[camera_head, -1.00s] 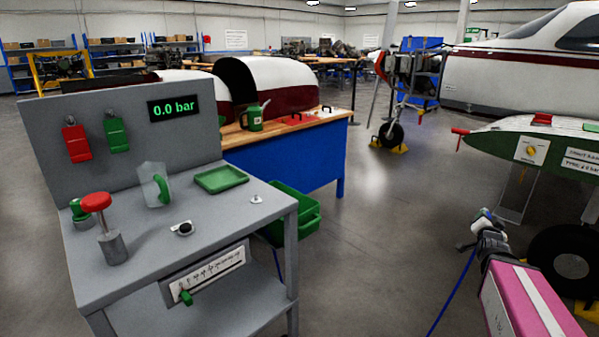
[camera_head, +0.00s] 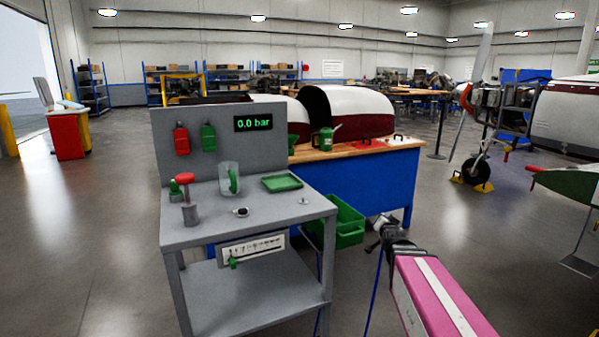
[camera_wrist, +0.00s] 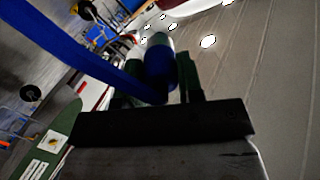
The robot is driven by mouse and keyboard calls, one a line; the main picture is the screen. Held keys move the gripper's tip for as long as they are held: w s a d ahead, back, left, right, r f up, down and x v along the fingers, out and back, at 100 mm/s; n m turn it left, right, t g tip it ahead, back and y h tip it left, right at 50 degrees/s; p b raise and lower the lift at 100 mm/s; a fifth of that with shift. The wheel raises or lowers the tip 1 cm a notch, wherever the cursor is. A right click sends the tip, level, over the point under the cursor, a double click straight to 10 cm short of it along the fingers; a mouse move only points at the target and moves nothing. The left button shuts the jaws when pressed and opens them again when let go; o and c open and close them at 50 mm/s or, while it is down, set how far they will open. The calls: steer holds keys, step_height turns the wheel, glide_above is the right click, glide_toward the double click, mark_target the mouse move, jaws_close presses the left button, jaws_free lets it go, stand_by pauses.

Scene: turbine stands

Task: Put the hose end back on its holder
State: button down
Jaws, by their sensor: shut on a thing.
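My gripper (camera_head: 382,236) is out in front of my pink arm, to the right of the grey test stand (camera_head: 245,230) and apart from it. It is shut on the hose end (camera_wrist: 160,68), a blue and dark green cylinder that shows between the fingers in the wrist view. The blue hose (camera_wrist: 85,58) runs off from it there and hangs toward the floor in the head view (camera_head: 373,300). On the stand top are a round black-and-silver fitting (camera_head: 241,212) and a small silver fitting (camera_head: 304,201). I cannot tell which part is the holder.
The stand also bears a red knob (camera_head: 184,178), a clear jug (camera_head: 229,178) and a green tray (camera_head: 282,182). A green crate (camera_head: 345,225) is behind its right side, before a blue workbench (camera_head: 385,180).

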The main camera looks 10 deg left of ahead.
steer(key=shift+w+a, duration=0.2)
steer(key=shift+a, duration=0.1)
